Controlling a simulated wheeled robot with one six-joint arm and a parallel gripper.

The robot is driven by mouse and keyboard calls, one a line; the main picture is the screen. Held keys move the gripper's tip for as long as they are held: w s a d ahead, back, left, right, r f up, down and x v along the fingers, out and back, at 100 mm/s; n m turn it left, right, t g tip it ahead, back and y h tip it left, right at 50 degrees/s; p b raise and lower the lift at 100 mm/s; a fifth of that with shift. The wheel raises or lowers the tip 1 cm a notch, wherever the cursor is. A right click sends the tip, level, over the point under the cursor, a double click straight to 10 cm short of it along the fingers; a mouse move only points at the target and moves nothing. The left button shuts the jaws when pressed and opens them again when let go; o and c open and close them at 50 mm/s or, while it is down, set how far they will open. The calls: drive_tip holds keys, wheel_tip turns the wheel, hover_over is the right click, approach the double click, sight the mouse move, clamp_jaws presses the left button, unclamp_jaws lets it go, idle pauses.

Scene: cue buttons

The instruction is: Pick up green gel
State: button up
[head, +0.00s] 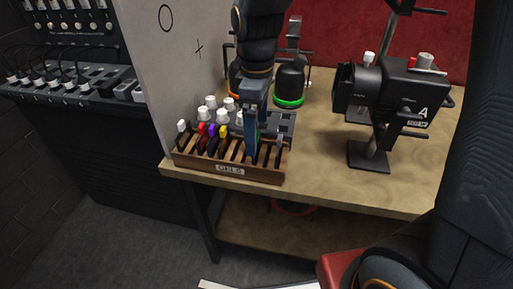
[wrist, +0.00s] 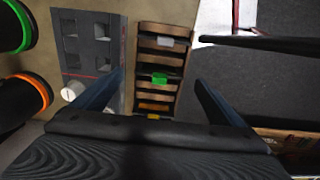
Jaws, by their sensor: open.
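The green gel (wrist: 159,78) stands in a slot of the wooden gel rack (wrist: 144,62), and only its top edge shows in the wrist view. My gripper (wrist: 160,77) is open above it, one finger on each side, apart from it and holding nothing. In the head view my gripper (head: 252,146) hangs over the right half of the rack (head: 229,177), which is labelled GELS.
A grey gel (wrist: 168,41) and yellow-orange gels (wrist: 154,107) sit in nearby slots. A grey tray (wrist: 90,45) with square holes lies beside the rack. A black projector (head: 388,88) is at right.

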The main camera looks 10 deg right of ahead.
drive_tip(key=shift+f, duration=1.5)
drive_tip(key=c, duration=1.4)
drive_tip(key=shift+r, duration=0.1)
wheel_tip(320, 180, up, 10)
drive_tip(key=shift+f+b, duration=0.1)
drive_tip(key=shift+b, duration=0.65)
drive_tip(key=shift+r+p, duration=4.8)
drive_tip(key=shift+r, duration=0.65)
